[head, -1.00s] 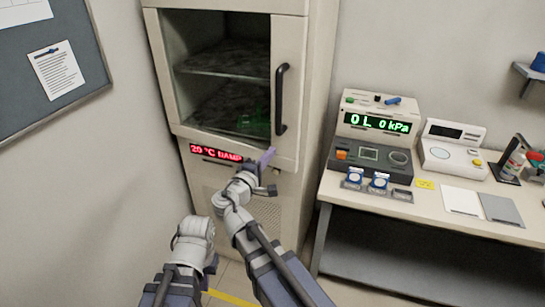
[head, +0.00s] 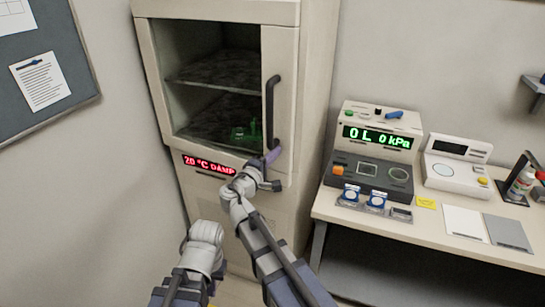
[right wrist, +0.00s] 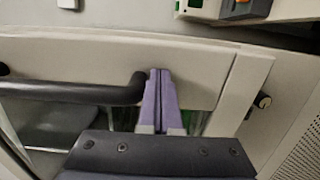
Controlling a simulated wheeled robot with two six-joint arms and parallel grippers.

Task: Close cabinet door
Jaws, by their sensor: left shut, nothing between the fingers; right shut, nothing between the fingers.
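The cabinet door (head: 278,105) has a pale frame, a glass pane and a black vertical handle (head: 270,112). It looks nearly flush with the cabinet (head: 318,90); I cannot tell whether it is fully closed. My right gripper (head: 272,155) is shut and empty at the door's lower right, just below the handle. In the right wrist view its purple fingers (right wrist: 158,75) are together beside the handle's end (right wrist: 130,90), over the door frame (right wrist: 110,55). Contact is unclear. My left gripper (head: 213,284) is shut, low in front of the cabinet, mostly hidden by its arm.
A green object (head: 245,133) is inside the cabinet on a lower level, behind the glass. A red display (head: 208,165) sits below the door. A table (head: 420,230) with instruments stands right of the cabinet. A wall with a notice board (head: 45,90) is on the left.

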